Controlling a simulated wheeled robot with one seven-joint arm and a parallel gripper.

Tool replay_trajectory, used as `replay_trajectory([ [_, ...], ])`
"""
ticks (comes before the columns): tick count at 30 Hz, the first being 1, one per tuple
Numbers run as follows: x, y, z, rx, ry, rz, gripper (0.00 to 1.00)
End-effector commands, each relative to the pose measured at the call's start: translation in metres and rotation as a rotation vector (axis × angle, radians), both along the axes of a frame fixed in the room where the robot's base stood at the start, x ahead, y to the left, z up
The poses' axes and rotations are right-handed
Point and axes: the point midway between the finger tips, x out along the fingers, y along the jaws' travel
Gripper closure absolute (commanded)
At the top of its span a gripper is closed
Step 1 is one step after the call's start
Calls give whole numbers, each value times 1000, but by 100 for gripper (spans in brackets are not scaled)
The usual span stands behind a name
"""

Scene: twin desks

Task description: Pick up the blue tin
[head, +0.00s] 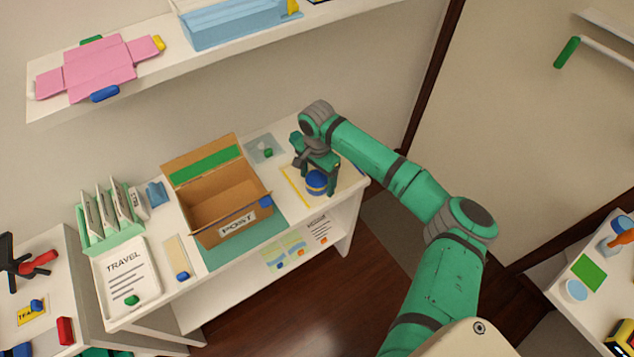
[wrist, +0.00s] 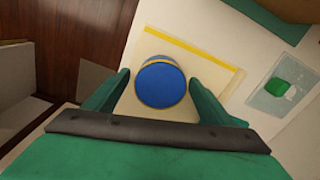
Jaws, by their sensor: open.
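The blue tin (head: 316,183) is a short round tin with a yellow band, standing on a pale yellow-edged sheet at the right end of the desk. In the wrist view the tin (wrist: 160,83) is seen from above, between and a little beyond the two fingers. My gripper (head: 322,178) is green and points down over the tin. In the wrist view my gripper (wrist: 162,95) is open, with a finger on each side of the tin and a visible gap to each. I cannot tell how far down the fingers reach beside it.
An open cardboard box marked POST (head: 237,222) stands left of the tin on a green mat (head: 240,245). A clear pouch with a green item (head: 265,149) lies behind. A shelf (head: 180,62) runs above the desk. A green file rack (head: 107,225) stands at the left.

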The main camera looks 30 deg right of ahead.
Motion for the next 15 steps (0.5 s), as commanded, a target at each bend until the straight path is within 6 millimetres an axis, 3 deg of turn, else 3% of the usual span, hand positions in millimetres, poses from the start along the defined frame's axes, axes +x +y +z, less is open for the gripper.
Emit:
replay_trajectory([
  [2, 0, 0, 0, 0, 0, 0, 24],
  [3, 0, 0, 0, 0, 0, 0, 29],
  [9, 0, 0, 0, 0, 0, 0, 76],
  [15, 0, 0, 1, -1, -1, 0, 77],
])
